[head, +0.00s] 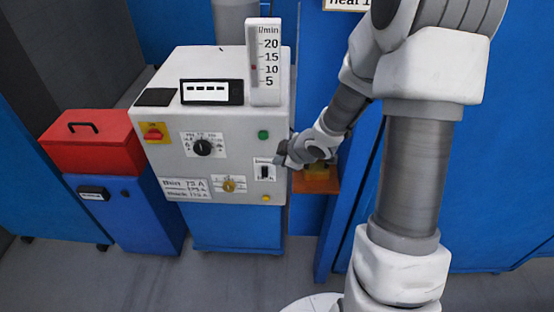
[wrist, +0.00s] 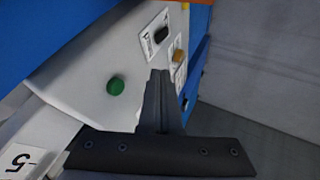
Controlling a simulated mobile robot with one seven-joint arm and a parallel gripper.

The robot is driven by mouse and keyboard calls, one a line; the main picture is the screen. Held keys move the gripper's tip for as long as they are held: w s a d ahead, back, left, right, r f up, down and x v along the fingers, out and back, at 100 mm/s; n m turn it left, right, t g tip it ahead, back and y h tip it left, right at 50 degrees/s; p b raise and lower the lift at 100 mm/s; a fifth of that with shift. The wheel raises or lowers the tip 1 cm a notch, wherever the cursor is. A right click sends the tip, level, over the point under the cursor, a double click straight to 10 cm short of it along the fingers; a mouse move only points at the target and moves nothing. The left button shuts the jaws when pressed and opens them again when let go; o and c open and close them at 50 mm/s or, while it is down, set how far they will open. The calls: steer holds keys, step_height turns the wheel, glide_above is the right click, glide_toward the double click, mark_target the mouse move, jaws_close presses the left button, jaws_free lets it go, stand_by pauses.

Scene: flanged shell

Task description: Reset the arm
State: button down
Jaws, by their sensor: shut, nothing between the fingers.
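My gripper (head: 283,154) is at the right edge of the front panel of a white control box (head: 215,135), near a black rocker switch (head: 264,171). The wrist view shows the gripper (wrist: 160,75) with its fingers together and nothing between them. It points along the panel, close to a green button (wrist: 116,86). The green button also shows in the head view (head: 263,135). I cannot tell whether the fingertips touch the panel. My arm comes in from the upper right of the head view.
A flow gauge (head: 264,65) and a small display (head: 211,92) stand on the box. A red toolbox (head: 92,142) sits on a blue cabinet (head: 140,215) at the left. An orange-brown ledge (head: 318,182) is just right of the box. Blue walls stand close behind. Grey floor is open in front.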

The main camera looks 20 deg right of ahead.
stand_by(0.3)
steer(key=s+d+r+m+h+p, duration=0.1)
steer(key=s+d+r+m+h, duration=0.2)
steer(key=r, duration=0.6)
steer(key=s+d+r+m+h, duration=0.15)
steer(key=s+r+m, duration=0.3)
steer(key=r, duration=0.45)
steer(key=s+a+r+m+g+y, duration=0.1)
steer(key=s+a+r+m, duration=0.1)
steer(key=s, duration=0.7)
steer(key=s+a+r+m+p, duration=0.1)
steer(key=s+a+r+m, duration=0.2)
steer(key=s, duration=0.5)
steer(key=shift+s+a+r+g+y, duration=0.4)
steer(key=shift+a+r, duration=0.4)
steer(key=shift+a, duration=0.4)
steer(key=shift+w+m, duration=0.15)
steer(key=shift+m, duration=0.1)
